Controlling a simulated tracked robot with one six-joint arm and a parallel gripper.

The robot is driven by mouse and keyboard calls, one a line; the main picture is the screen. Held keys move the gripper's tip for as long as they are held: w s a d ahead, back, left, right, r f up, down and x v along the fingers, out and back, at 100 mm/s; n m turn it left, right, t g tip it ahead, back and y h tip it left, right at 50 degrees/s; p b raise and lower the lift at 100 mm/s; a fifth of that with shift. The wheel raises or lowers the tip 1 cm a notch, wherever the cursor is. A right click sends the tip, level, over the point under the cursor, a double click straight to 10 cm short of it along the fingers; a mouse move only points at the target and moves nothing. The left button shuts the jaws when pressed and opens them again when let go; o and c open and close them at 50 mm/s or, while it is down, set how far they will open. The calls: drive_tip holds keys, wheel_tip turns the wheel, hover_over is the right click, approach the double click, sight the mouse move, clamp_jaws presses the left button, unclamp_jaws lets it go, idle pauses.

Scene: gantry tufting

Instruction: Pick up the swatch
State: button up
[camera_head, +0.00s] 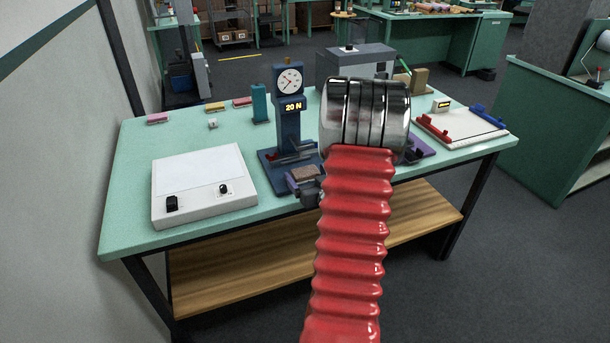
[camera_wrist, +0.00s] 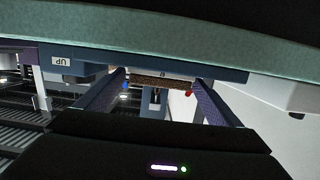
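The swatch is a small brown textured piece (camera_head: 305,173), low in front of the dark blue gauge stand (camera_head: 289,115). It also shows in the wrist view (camera_wrist: 160,82) as a thin brown strip between my fingertips. My gripper (camera_wrist: 157,89) is open, with one purple finger on each side of the swatch. The fingertips are close to its ends; I cannot tell if they touch it. In the head view my red ribbed arm hides part of my gripper and the table behind it.
A white box with knobs (camera_head: 203,186) stands at the table's front left. A clipboard-like board (camera_head: 450,126) with red and blue clamps lies at the right. A grey machine (camera_head: 352,62) stands at the back. Small coloured blocks lie along the far left edge of the green table (camera_head: 140,230).

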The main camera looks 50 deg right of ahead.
sight(308, 175)
drive_tip(key=c, duration=0.9)
drive_tip(key=shift+r, duration=0.1)
drive_tip(key=shift+c, duration=0.2)
wheel_tip(308, 175, up, 18)
idle(0.4)
idle(0.4)
